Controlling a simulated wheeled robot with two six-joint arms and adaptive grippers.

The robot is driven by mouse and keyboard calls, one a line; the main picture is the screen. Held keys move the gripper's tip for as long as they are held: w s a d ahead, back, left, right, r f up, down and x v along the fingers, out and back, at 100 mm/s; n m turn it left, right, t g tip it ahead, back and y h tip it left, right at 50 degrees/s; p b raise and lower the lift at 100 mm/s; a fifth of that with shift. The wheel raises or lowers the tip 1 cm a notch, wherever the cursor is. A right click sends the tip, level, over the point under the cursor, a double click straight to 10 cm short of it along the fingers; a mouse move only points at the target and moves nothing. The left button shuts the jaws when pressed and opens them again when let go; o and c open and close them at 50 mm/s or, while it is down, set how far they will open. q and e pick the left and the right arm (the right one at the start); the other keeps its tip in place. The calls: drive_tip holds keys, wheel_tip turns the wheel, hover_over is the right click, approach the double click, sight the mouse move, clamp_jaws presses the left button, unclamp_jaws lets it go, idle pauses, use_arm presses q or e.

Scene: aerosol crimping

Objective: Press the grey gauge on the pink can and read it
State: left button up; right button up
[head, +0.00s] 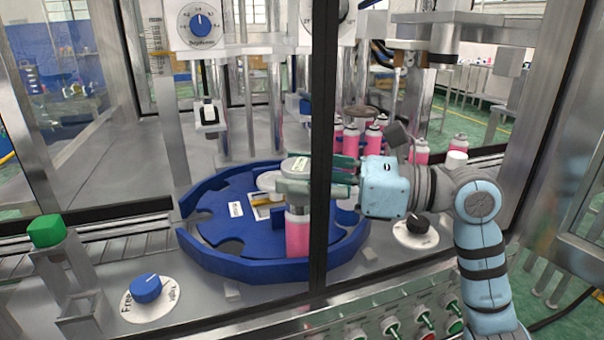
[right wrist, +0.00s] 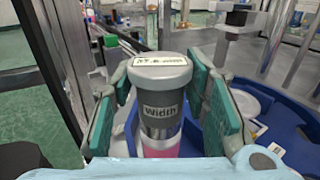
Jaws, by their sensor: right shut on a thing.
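The pink can (head: 298,235) stands upright in a notch at the front of the blue turntable (head: 215,255). The grey gauge (right wrist: 162,110), marked "Width", sits upright on top of the can; a strip of the can's pink (right wrist: 160,153) shows beneath it. A pale label lies on the gauge's top, its characters too small to read surely. My right gripper (head: 302,176) comes in from the right and is shut on the gauge, with green pads (right wrist: 217,115) on both sides. A dark frame post hides part of the gripper and can in the head view. My left gripper is not in view.
The dark upright post (head: 321,120) stands in front of the turntable. Several pink cans (head: 373,142) stand behind my right gripper.

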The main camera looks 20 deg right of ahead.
sight(302, 164)
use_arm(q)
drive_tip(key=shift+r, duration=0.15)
use_arm(e)
wheel_tip(302, 164, up, 2)
drive_tip(key=shift+w+r+p, duration=0.1)
drive_tip(key=shift+r+p, duration=0.05)
drive_tip(key=shift+p, duration=1.05)
wheel_tip(302, 164, up, 3)
drive_tip(key=shift+f+p, duration=0.1)
drive_tip(key=shift+p, duration=1.1)
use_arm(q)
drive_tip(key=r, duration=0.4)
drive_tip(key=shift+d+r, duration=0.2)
use_arm(e)
drive_tip(key=shift+f, duration=0.1)
use_arm(q)
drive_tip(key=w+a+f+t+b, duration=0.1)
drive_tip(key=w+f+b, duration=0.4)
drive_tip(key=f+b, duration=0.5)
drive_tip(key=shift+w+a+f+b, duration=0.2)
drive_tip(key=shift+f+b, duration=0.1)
drive_tip(key=shift+b, duration=0.75)
use_arm(e)
drive_tip(key=v, duration=1.7)
